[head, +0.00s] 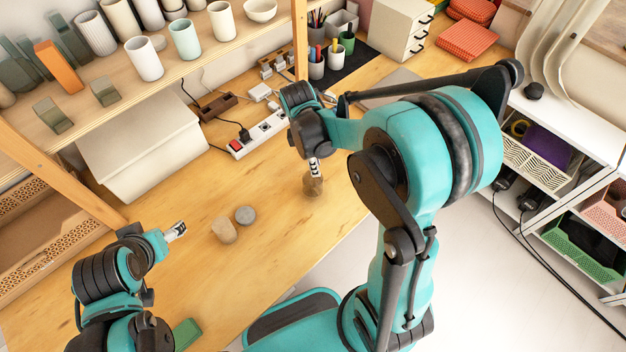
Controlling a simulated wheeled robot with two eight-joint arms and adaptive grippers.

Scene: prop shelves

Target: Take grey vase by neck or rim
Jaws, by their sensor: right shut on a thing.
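A small rounded vase (313,187), brownish grey in this light, stands on or just above the wooden table near its front edge. My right gripper (314,168) points down from above and is shut on its narrow top. The fingers hide the neck and rim, and I cannot tell whether the base touches the table. My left gripper (178,230) is at the left over the table, well apart from the vase; its finger gap is too small to make out.
A beige cylinder (223,230) and a grey round piece (245,215) sit on the table between my grippers. A power strip (258,134) lies behind the vase. A shelf (210,50) with cups overhangs the back left. The table's front middle is clear.

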